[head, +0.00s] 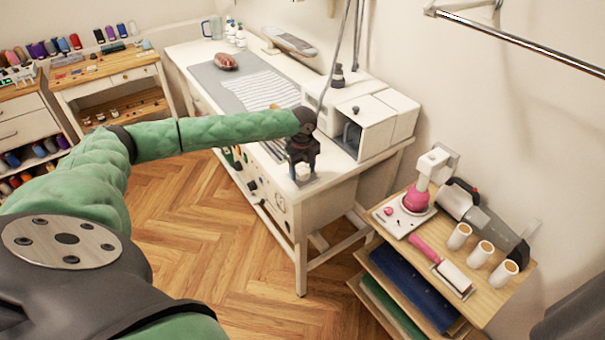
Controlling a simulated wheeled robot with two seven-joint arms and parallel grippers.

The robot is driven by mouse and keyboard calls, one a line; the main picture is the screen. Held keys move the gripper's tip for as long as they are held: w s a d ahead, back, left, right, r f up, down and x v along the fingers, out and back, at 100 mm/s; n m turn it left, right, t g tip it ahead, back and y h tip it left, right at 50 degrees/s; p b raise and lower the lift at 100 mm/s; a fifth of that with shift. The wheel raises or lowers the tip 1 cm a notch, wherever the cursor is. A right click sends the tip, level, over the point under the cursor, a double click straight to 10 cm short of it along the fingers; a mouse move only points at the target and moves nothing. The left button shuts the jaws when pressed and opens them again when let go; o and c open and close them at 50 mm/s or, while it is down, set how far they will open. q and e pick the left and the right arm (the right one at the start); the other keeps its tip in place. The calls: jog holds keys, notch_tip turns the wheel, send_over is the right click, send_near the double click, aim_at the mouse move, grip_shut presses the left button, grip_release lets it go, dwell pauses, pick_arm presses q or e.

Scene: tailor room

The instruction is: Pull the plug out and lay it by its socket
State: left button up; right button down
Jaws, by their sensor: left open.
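My left gripper (303,171) is over the near right corner of the white worktable (335,190) and points down. Its dark fingers are apart. A small pale thing shows between or just behind the fingertips; I cannot tell whether it is the plug, or whether the fingers touch it. A grey patch lies on the tabletop around the fingertips. The socket cannot be made out, as the gripper covers that spot. My right gripper is not in view.
Striped cloth (262,92) lies on the grey mat (213,78). At right, a wooden cart (397,236) holds white spools (480,254), a pink-handled roller (430,250) and tools. Wooden floor (195,240) is clear in front.

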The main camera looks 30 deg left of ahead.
aim_at(303, 171)
pick_arm(q)
grip_shut()
jog(key=shift+r, duration=0.1)
jog(key=shift+r, duration=0.1)
jog(key=shift+r+p, duration=2.8)
jog(key=shift+p, duration=0.1)
